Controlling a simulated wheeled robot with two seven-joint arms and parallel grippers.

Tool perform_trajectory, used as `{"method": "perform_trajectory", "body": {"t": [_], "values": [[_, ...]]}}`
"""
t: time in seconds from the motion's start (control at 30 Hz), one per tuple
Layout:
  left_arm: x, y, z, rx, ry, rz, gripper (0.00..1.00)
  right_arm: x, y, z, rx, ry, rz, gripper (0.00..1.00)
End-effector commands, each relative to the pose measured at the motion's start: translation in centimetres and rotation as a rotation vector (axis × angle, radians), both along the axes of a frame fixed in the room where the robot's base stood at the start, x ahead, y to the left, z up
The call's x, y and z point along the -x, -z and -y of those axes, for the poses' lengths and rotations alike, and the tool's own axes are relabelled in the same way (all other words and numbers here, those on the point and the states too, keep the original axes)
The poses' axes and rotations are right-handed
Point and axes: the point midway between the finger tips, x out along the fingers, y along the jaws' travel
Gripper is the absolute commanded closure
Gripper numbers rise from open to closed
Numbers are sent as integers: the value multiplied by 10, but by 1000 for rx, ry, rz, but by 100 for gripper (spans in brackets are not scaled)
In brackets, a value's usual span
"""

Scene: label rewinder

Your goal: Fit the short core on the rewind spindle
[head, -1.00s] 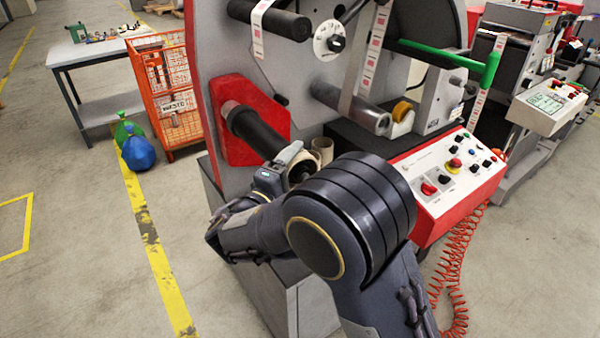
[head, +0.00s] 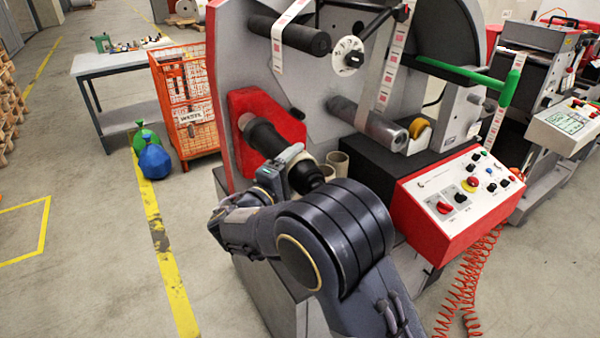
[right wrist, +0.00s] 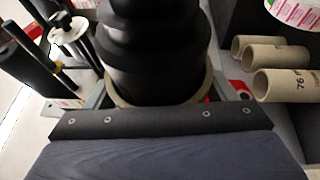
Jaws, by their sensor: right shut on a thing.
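The rewind spindle (head: 264,137) is a black cylinder that sticks out from a red plate on the machine's grey face. In the right wrist view, my right gripper (right wrist: 160,102) is shut on the short core (right wrist: 207,88), a tan ring. The ring surrounds a black stepped body that looks like the spindle. How far the core sits along it is hidden by the gripper. My left gripper is out of view.
Several tan cores (right wrist: 281,84) lie to the right in the wrist view. The white control panel (head: 462,190) stands right of my arm. A steel roller (head: 368,124) and a black roller (head: 290,34) stick out above. Open floor lies to the left.

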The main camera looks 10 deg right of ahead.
Motion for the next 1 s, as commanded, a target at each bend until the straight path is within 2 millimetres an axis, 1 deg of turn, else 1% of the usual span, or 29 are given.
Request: {"method": "perform_trajectory", "body": {"t": [1.0], "values": [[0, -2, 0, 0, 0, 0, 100, -58, 0, -21, 0, 1, 2, 45]]}}
